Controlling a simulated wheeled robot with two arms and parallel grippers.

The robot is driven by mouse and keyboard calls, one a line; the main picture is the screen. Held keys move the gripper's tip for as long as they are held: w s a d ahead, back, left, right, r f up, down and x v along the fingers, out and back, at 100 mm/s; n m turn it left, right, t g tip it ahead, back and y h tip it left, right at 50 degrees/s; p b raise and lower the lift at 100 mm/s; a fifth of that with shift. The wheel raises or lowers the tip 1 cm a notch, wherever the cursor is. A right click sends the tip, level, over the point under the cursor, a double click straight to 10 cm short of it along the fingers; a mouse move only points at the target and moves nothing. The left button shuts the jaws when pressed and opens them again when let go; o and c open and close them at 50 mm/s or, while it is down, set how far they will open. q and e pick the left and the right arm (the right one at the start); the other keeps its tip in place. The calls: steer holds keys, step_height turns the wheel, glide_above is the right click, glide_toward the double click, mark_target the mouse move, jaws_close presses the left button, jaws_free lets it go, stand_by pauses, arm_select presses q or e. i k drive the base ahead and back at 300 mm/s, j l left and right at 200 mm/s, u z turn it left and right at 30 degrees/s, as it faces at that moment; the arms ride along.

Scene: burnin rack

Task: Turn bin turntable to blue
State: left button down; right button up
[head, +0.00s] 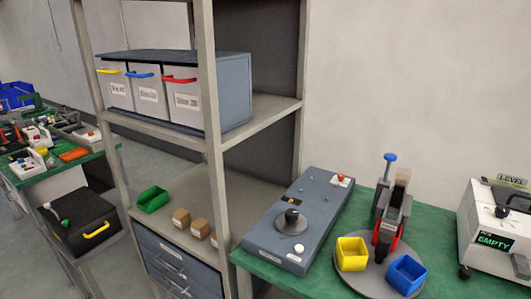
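The bin turntable is a round grey disc (347,283) at the front of the green bench on the right. A yellow bin (352,256) stands on its left front part. A blue bin (406,275) stands on its right front part. Red parts (396,242) show behind them, mostly hidden by a dark upright piece (382,246). A grey upright fixture with a blue knob (390,157) rises behind the bins. The lower edge of the disc is close to the picture's bottom. Neither of my grippers is in view.
A blue-grey panel box with a black knob (292,216) lies left of the turntable. A white machine reading "EMPTY" (494,240) stands at the right. A shelf rack holds labelled bins (151,92), a green tray (152,199) and brown blocks (181,217).

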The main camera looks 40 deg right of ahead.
mark_target(374, 264)
steer(key=z, duration=2.1)
